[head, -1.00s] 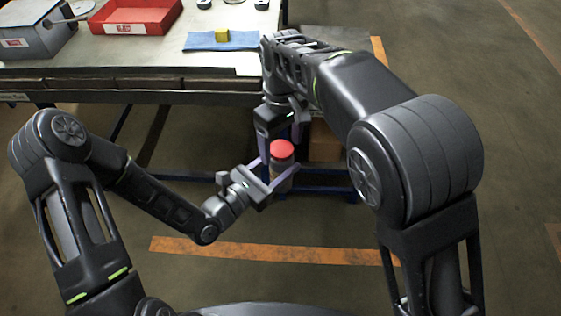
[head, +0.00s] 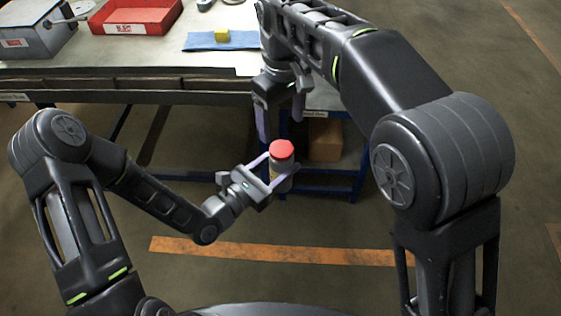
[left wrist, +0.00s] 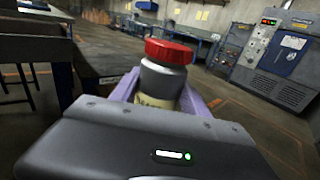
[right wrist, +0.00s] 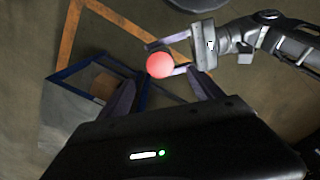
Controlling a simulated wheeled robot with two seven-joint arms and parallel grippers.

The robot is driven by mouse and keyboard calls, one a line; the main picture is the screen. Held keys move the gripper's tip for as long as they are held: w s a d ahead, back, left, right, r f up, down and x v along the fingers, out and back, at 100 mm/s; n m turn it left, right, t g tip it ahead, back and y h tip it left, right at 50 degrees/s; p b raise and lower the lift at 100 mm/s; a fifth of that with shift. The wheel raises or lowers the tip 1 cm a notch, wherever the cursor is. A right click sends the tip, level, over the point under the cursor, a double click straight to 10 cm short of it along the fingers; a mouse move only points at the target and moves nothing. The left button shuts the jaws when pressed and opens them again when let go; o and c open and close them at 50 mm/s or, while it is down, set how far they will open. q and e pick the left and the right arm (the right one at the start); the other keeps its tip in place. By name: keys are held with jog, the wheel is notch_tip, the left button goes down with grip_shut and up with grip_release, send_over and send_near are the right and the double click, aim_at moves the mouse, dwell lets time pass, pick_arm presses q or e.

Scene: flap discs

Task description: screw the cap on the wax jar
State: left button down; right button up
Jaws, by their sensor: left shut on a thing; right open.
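The wax jar (head: 281,174) is upright in the air in front of the table, with the red cap (head: 282,149) on its top. In the left wrist view the jar (left wrist: 162,82) is grey with a pale lower part, and the red cap (left wrist: 170,51) sits on its mouth; I cannot tell how tight. My left gripper (head: 274,172) is shut around the jar's body. My right gripper (head: 281,122) is open and empty, above and behind the cap, apart from it. In the right wrist view the cap (right wrist: 160,65) shows beyond the fingers.
A cardboard box (head: 325,140) stands on the blue frame behind the jar. The floor at right is free.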

jog(key=w+d+f+m+y, duration=0.1)
jog(key=w+d+f+m, duration=0.1)
jog(key=w+d+f, duration=0.6)
jog(key=s+d+f+m, duration=0.2)
jog(key=s+d+f, duration=0.15)
jog(key=f, duration=0.55)
jog(key=s+d+f+m, duration=0.15)
jog(key=s+f, duration=0.25)
jog(key=f, duration=0.6)
jog(key=s+d+f+m+y, duration=0.1)
jog(key=s+d+f+m, duration=0.1)
jog(key=s+f, duration=0.7)
jog(key=s+a+f+m+y, duration=0.1)
jog(key=s, duration=0.6)
jog(key=s+a+f+m+y, duration=0.1)
jog(key=s+a+m, duration=0.1)
jog(key=s, duration=0.5)
jog(key=shift+a+f+t, duration=0.25)
jog(key=shift+f+t, duration=0.15)
pick_arm(q)
jog(key=shift+w+r, duration=0.1)
jog(key=shift+r, duration=0.05)
pick_arm(e)
jog(key=shift+m, duration=0.25)
